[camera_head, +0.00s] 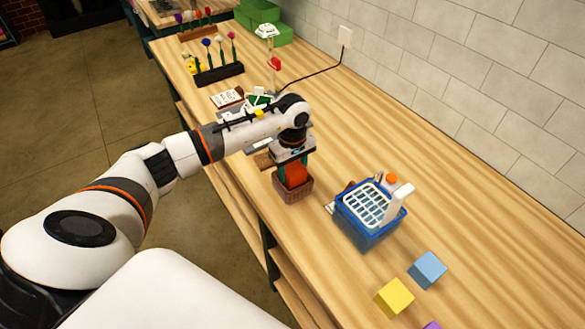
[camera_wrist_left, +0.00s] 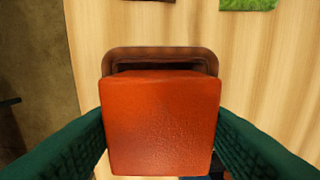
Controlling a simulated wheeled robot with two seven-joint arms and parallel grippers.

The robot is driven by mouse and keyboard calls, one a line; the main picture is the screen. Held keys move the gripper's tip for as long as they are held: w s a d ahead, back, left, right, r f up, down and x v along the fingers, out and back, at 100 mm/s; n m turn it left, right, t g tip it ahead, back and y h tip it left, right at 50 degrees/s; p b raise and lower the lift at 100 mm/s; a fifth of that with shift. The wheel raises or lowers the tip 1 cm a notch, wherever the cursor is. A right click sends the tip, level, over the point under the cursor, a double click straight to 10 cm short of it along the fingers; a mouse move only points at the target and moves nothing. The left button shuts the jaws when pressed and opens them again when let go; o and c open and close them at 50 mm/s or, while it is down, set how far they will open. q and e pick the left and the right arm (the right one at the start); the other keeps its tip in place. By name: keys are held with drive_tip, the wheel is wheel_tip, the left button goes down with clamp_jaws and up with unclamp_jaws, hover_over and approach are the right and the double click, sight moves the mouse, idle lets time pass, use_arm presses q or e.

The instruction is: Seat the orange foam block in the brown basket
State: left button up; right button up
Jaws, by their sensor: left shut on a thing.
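My left gripper (camera_head: 294,162) is shut on the orange foam block (camera_head: 296,175), with its green fingers on two opposite sides. The block is at the brown basket (camera_head: 293,193), which stands near the table's front edge. In the left wrist view the block (camera_wrist_left: 162,122) fills the middle and covers most of the basket. Only the basket's far rim (camera_wrist_left: 160,51) and a dark gap show beyond it. I cannot tell how deep the block sits or whether it touches the basket floor. My right gripper is not in view.
A blue basket (camera_head: 362,234) with a white grid and bottles stands right of the brown basket. Blue (camera_head: 427,270) and yellow (camera_head: 394,298) blocks lie nearer me. Flowers stand in a dark holder (camera_head: 219,75) farther back. A tiled wall bounds the table's right side.

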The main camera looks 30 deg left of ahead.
use_arm(q)
drive_tip(key=o, duration=1.6)
drive_tip(key=shift+o, duration=0.2)
drive_tip(key=shift+r+p, duration=1.7)
drive_tip(key=shift+r, duration=1.8)
